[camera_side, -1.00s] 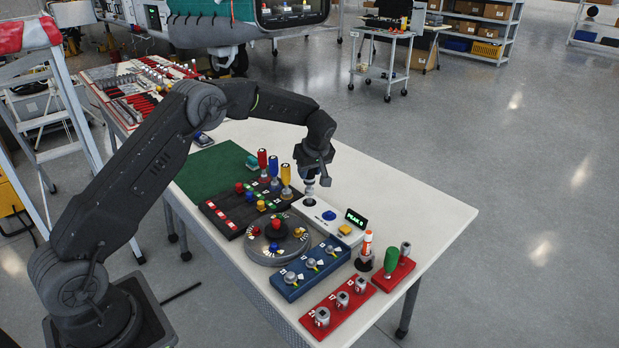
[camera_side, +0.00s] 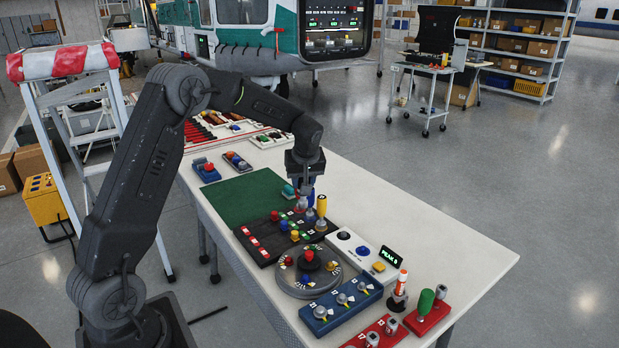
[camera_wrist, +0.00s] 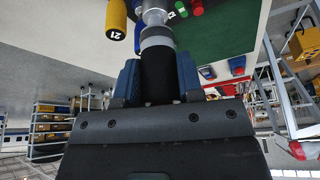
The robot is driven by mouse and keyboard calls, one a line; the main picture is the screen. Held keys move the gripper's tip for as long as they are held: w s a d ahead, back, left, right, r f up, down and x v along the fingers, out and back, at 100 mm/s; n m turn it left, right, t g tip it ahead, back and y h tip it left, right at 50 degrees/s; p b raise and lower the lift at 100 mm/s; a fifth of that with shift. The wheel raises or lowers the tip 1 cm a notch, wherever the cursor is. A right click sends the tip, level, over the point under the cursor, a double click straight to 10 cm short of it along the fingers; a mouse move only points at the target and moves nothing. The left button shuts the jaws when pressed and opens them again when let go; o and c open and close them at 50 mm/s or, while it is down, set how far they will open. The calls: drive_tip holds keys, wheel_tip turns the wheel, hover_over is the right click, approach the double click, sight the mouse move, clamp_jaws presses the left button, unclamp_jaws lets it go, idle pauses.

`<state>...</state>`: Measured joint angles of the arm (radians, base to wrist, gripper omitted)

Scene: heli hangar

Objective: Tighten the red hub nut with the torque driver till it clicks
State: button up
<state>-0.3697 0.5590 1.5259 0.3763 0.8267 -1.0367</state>
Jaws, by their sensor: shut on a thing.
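My gripper (camera_side: 303,185) is shut on an upright torque driver with a dark grip; its grey collar and silver shaft (camera_wrist: 157,30) show in the wrist view. The gripper is low over the back end of the black tray, close beside the yellow-handled driver (camera_side: 321,206), which also shows in the wrist view (camera_wrist: 116,20). A blue handle (camera_side: 310,197) is partly hidden by it. The held driver's tip is hard to make out.
The black tray (camera_side: 262,246) holds several coloured pieces. A white tester (camera_side: 352,243) has a lit display (camera_side: 391,255). A blue socket block (camera_side: 342,308), an orange-and-white bottle (camera_side: 400,283) and red blocks (camera_side: 428,317) stand in front. The table's right side (camera_side: 440,240) is clear.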

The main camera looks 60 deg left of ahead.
drive_tip(key=shift+s+d+f+m+t+h, duration=0.3)
drive_tip(key=shift+s+d+f+m, duration=0.85)
drive_tip(key=shift+s, duration=0.5)
drive_tip(key=shift+s+d+f+m+t+h, duration=0.15)
drive_tip(key=shift+s+d+f+m+t, duration=0.2)
drive_tip(key=shift+s+d+f+m, duration=0.9)
drive_tip(key=shift+s+d+f+m+t+h, duration=0.3)
drive_tip(key=shift+s+d+f+m, duration=0.5)
drive_tip(key=shift+s+d+f, duration=0.9)
drive_tip(key=shift+s+a+f, duration=0.35)
drive_tip(key=shift+f, duration=0.3)
drive_tip(key=o, duration=0.7)
drive_tip(key=shift+o, duration=0.2)
drive_tip(key=shift+r+g+h, duration=0.1)
drive_tip(key=shift+g+h, duration=0.15)
drive_tip(key=shift+g, duration=0.1)
drive_tip(key=shift+r+g+h, duration=0.15)
drive_tip(key=shift+g+h, duration=0.85)
drive_tip(key=shift+g, duration=0.4)
drive_tip(key=shift+c, duration=0.4)
